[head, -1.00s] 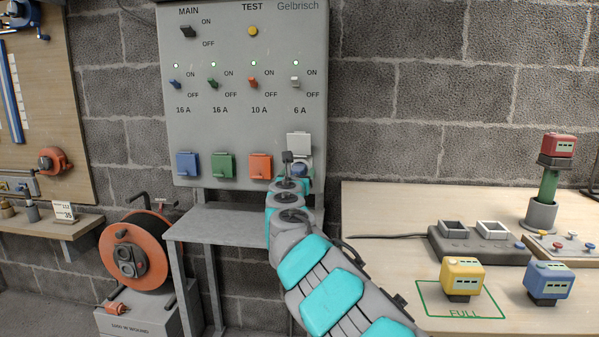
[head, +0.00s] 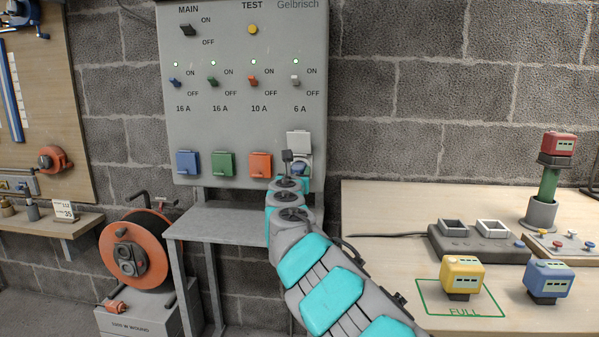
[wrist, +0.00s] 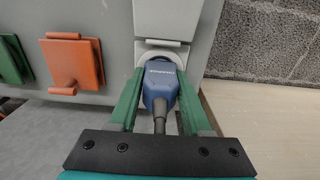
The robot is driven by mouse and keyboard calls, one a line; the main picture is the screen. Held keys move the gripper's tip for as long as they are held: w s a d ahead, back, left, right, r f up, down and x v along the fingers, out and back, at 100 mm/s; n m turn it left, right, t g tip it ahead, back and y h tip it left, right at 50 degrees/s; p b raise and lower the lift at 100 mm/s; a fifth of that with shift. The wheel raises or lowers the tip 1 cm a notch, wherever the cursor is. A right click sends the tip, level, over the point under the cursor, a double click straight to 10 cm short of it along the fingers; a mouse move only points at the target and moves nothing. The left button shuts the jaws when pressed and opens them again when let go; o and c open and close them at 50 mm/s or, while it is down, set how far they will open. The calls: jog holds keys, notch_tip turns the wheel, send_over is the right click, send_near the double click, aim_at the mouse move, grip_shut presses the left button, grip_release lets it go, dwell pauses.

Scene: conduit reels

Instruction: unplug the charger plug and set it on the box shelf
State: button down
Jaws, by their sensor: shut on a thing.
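The charger plug (wrist: 160,76) is dark blue with a grey cable running back from it. In the wrist view my gripper (wrist: 160,95) has one green finger on each side of the plug and is shut on it. The plug's front is at the round white socket (wrist: 160,57), under a raised white lid (head: 299,143). I cannot tell how deep it sits. In the head view my wrist hides most of the plug. The box shelf (head: 225,218) is a bare grey ledge below the breaker panel (head: 240,125).
Blue, green and orange (head: 260,166) socket covers sit left of the plug, all closed. A wooden table (head: 385,210) at right holds a charging dock (head: 470,252) and battery blocks. An orange cable reel (head: 138,250) stands left of the shelf.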

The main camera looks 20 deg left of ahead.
dwell(0.4)
jog(key=shift+s+b, duration=0.3)
jog(key=shift+s, duration=0.6)
jog(key=shift+s+d, duration=0.35)
jog(key=shift+s, duration=0.3)
jog(key=shift+b+v, duration=0.35)
jog(key=shift+v, duration=1.1)
